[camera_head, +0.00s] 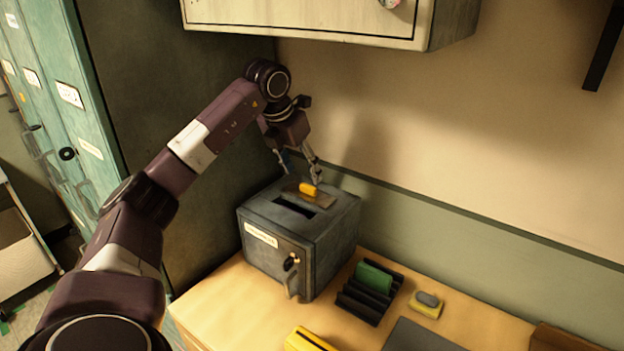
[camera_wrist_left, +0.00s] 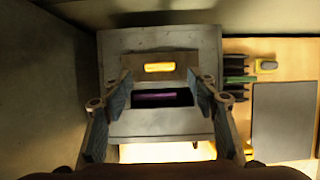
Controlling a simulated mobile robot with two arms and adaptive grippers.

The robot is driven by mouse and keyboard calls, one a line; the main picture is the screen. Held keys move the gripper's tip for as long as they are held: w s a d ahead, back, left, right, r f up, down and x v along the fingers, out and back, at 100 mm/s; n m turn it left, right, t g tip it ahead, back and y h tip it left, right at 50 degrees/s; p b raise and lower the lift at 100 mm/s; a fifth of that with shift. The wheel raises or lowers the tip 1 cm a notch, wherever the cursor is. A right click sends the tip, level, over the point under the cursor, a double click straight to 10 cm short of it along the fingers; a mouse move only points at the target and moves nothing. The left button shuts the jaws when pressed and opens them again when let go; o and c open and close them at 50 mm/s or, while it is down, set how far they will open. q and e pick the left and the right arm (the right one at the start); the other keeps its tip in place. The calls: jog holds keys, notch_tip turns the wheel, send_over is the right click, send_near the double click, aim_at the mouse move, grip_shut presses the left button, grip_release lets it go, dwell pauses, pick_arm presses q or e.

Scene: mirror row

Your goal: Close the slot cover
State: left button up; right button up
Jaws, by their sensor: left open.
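The grey metal box (camera_head: 335,230) stands on the wooden table, and its top also shows in the left wrist view (camera_wrist_left: 160,42). The slot (camera_head: 292,206) in its top is uncovered; in the left wrist view the slot (camera_wrist_left: 150,98) is dark with a purple tint inside. The slot cover (camera_head: 325,200) is a flat plate behind the slot, toward the wall, with a yellow handle (camera_head: 308,188); the handle also shows in the left wrist view (camera_wrist_left: 159,67). My left gripper (camera_head: 301,172) is open, pointing down above the box near the handle, its fingers apart. My right gripper is out of view.
The box's front has a label and a small keyed latch (camera_head: 291,263). To its right are a black rack (camera_head: 365,300) with a green item, a yellow-and-grey sponge-like block (camera_head: 427,304) and a dark flat panel (camera_head: 415,337). A wall cabinet (camera_head: 330,22) hangs above.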

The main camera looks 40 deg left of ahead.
aim_at(308, 186)
pick_arm(q)
jog(key=p+x, duration=0.1)
jog(key=x, duration=0.4)
jog(key=shift+f, duration=0.1)
jog(key=shift+w+f, duration=0.2)
jog(key=shift+f, duration=0.05)
jog(key=shift+s, duration=0.1)
grip_shut()
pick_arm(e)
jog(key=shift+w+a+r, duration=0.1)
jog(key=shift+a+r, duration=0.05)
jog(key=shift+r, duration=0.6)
